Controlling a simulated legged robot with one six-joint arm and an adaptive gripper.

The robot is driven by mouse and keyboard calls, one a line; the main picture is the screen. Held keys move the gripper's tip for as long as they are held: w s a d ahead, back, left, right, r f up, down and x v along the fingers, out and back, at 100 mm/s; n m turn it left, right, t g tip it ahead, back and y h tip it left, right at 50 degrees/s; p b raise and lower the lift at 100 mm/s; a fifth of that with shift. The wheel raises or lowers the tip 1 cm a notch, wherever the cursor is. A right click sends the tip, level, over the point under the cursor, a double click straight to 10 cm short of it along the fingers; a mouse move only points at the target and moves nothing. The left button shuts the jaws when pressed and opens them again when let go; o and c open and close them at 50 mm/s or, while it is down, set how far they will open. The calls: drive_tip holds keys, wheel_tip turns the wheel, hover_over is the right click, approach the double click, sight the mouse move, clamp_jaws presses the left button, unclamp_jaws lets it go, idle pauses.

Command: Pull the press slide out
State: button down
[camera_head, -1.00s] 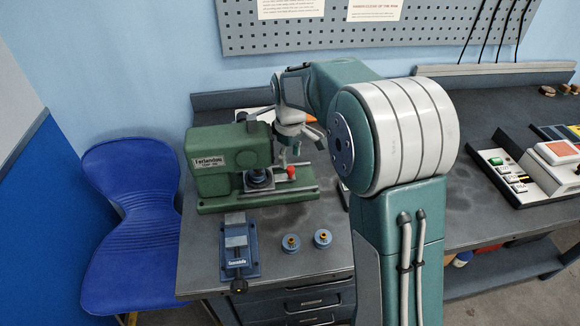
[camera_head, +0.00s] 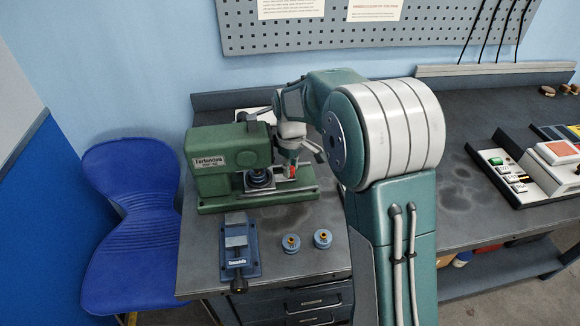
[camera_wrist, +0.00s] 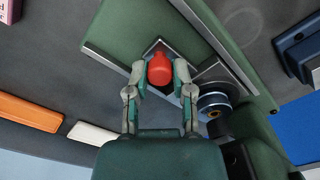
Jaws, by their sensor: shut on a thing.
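The green press (camera_head: 228,160) stands on the bench at the left, with its rails (camera_head: 300,192) running out to the right. The slide's red knob (camera_head: 293,171) is at the right end of the press. In the wrist view the red knob (camera_wrist: 159,70) sits between my two fingertips. My gripper (camera_wrist: 158,75) is shut on the red knob, one finger on each side. In the head view my gripper (camera_head: 292,168) comes down on the knob from above. The dark slide plate (camera_wrist: 158,49) shows partly behind the knob in the wrist view. A round metal die (camera_wrist: 213,100) sits beside it.
A blue vise-like fixture (camera_head: 239,250) lies in front of the press. Two small blue round parts with brass tops (camera_head: 291,243) (camera_head: 322,238) stand to its right. A control box (camera_head: 520,160) is at the far right. The bench right of the rails is partly hidden by my arm.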

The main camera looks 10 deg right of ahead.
drive_tip(key=d, duration=1)
drive_tip(key=shift+d+f, duration=0.1)
drive_tip(key=shift+d, duration=0.15)
drive_tip(key=shift+a, duration=0.2)
drive_tip(key=c, duration=0.6)
unclamp_jaws()
drive_tip(key=shift+o, duration=0.6)
drive_tip(key=shift+d, duration=0.45)
